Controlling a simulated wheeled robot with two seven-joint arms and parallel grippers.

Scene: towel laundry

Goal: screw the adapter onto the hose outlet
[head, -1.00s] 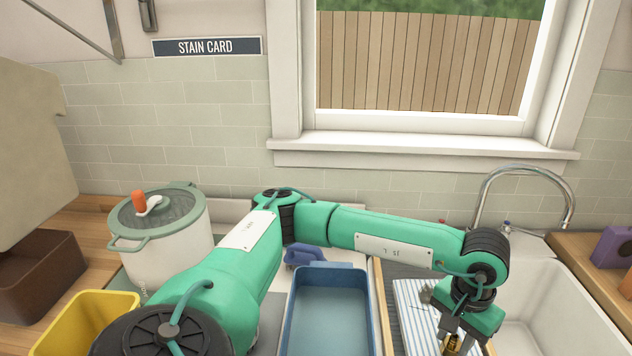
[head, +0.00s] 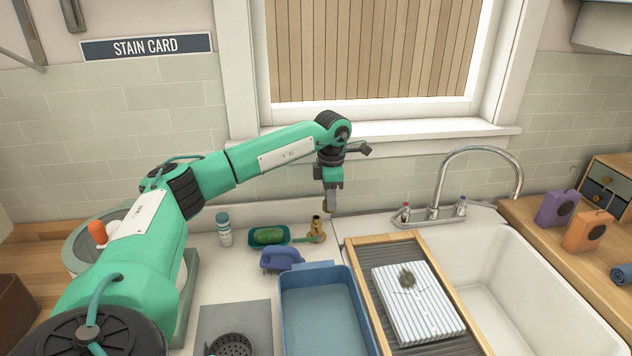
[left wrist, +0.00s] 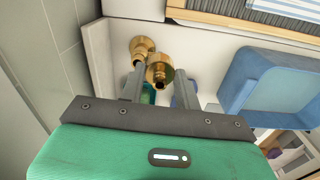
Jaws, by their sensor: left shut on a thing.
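My left gripper (head: 328,208) is near the wall behind the counter and is shut on the brass adapter. The adapter (left wrist: 160,72) shows between the two fingers in the left wrist view. The brass hose outlet (head: 316,230) stands at the back of the counter, just below and slightly left of the gripper in the head view. In the left wrist view the outlet (left wrist: 142,47) is beyond the adapter, up and to the left, partly hidden by it. Whether the two touch is not clear. My right gripper is out of view.
A green soap dish (head: 250,238), a small bottle (head: 224,228) and a purple-blue brush (head: 281,258) stand left of the outlet. A blue basin (head: 364,318), a drying rack (head: 354,252) with a striped cloth (head: 425,300), and the sink (head: 530,325) lie in front and right.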

